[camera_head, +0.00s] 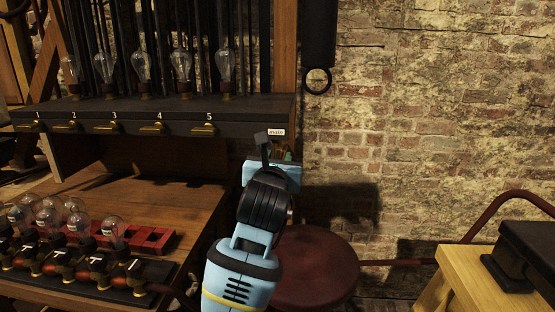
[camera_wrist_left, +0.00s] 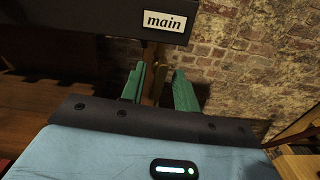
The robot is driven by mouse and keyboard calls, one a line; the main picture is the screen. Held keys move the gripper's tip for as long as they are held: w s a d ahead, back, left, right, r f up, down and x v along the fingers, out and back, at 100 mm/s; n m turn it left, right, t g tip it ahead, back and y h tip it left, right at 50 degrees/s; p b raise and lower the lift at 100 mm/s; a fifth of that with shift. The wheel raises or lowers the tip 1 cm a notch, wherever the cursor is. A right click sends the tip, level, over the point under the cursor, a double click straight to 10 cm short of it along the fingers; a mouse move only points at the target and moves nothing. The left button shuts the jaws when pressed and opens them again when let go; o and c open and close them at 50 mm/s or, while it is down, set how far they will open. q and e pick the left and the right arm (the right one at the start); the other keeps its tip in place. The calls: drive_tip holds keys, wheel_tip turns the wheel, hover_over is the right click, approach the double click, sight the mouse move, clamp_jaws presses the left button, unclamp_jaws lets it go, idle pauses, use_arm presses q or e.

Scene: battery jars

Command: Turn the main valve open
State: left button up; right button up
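The white "main" label (camera_head: 276,132) is on the front edge of the dark shelf, at its right end. It also shows large in the left wrist view (camera_wrist_left: 164,22). My left gripper (camera_head: 284,152) is just below this label, largely hidden by its own wrist in the head view. In the left wrist view its two green fingers (camera_wrist_left: 159,82) are spread apart. A narrow brownish-brass piece, apparently the main valve's handle (camera_wrist_left: 155,72), hangs below the label between the fingers. I cannot tell whether they touch it. My right gripper is not in view.
Several numbered brass levers (camera_head: 115,128) line the shelf's front (camera_head: 150,108), with bulbs above. Jars and bulbs stand on the bench (camera_head: 140,205) at lower left. A round dark red stool (camera_head: 320,265) and a wooden table (camera_head: 465,280) are to the right, before a brick wall.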

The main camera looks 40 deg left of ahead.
use_arm(q)
clamp_jaws()
drive_tip(key=shift+r+n+p, duration=0.1)
drive_tip(key=shift+n+p, duration=0.5)
drive_tip(key=shift+p, duration=0.05)
drive_tip(key=shift+o, duration=0.4)
unclamp_jaws()
drive_tip(key=shift+s+d, duration=0.1)
drive_tip(key=shift+s, duration=0.1)
drive_tip(key=v, duration=0.7)
drive_tip(key=shift+s+d, duration=0.15)
drive_tip(key=shift+s, duration=0.05)
